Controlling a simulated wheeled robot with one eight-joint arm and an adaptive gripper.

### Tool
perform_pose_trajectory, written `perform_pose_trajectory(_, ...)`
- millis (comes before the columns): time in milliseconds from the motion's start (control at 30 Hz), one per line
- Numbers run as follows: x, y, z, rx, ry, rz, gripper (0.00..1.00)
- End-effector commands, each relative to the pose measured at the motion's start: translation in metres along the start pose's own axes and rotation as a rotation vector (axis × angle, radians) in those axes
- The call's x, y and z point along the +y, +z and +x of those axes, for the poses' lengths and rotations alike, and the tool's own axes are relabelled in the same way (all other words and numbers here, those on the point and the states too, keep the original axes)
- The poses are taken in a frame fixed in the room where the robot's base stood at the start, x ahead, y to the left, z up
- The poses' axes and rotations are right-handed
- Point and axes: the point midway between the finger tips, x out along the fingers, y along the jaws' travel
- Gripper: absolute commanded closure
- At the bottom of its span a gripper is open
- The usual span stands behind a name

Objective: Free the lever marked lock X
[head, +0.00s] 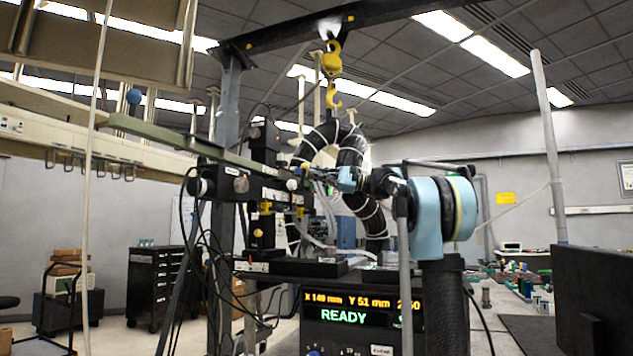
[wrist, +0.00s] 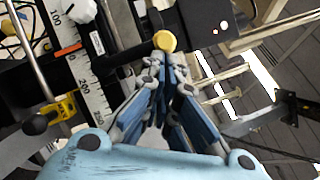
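My gripper (wrist: 169,62) reaches up the middle of the wrist view, its blue and grey fingers drawn together at the tips. A round yellow knob (wrist: 165,41) shows just past the fingertips; I cannot tell whether they touch it, and nothing is clearly held. A yellow lever (wrist: 62,107) with a black knob sits beside the white scale at the left of the wrist view. In the head view, my gripper (head: 308,168) is at the right of the black stage assembly (head: 243,185). Two small yellow levers (head: 265,207) (head: 299,212) show low on it. No lock X marking is readable.
A display box (head: 350,312) reading READY stands below the stage. A yellow hoist hook (head: 332,92) hangs above from a dark beam. Cables (head: 205,245) hang at the left of the stage.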

Motion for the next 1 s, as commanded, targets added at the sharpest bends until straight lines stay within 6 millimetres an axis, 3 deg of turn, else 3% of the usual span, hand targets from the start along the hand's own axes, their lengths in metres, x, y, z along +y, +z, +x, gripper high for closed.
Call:
perform_pose_trajectory(367, 0.000, 0.001, 0.001, -0.006, -0.001, 0.001, 1.00)
perform_pose_trajectory(667, 0.005, -0.022, -0.016, -0.014, 0.006, 0.005, 1.00)
perform_pose_trajectory(1000, 0.001, -0.023, -0.084, -0.010, 0.004, 0.004, 1.00)
